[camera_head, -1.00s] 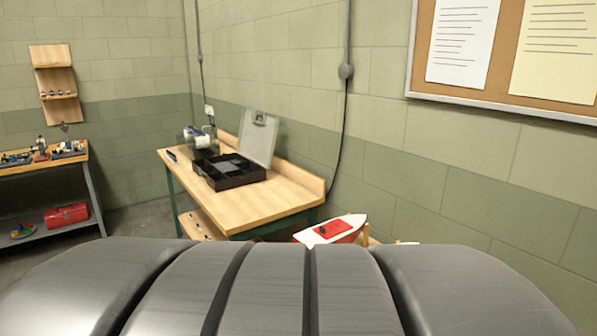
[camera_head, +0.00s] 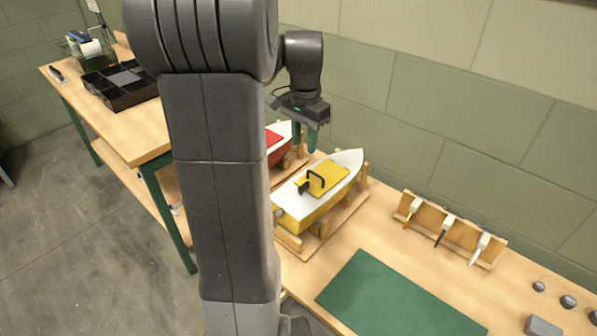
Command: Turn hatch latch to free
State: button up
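A yellow and white model boat (camera_head: 328,194) sits in a wooden cradle on the bench. Its deck has a yellow hatch (camera_head: 328,177) with a black handle (camera_head: 317,177) standing on it. A small dark piece, perhaps the latch (camera_head: 304,187), shows at the hatch's near left edge; its turn is too small to tell. My gripper (camera_head: 312,140) hangs above and beyond the boat, with green fingers pointing down, apart from the hatch. The finger gap is hard to judge. A red and white boat (camera_head: 275,138) stands behind, partly hidden by my arm.
A green mat (camera_head: 395,298) lies on the bench (camera_head: 385,215) in front. A wooden rack (camera_head: 455,228) with several white-handled tools stands near the wall. Several grey knobs (camera_head: 568,300) lie at right. A black divided tray (camera_head: 120,84) is on the left table.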

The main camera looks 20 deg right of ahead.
aim_at(303, 185)
notch_tip(303, 185, down, 13)
jog(key=shift+s+f, duration=0.15)
jog(key=shift+f, duration=0.05)
jog(key=shift+c, duration=0.4)
grip_shut()
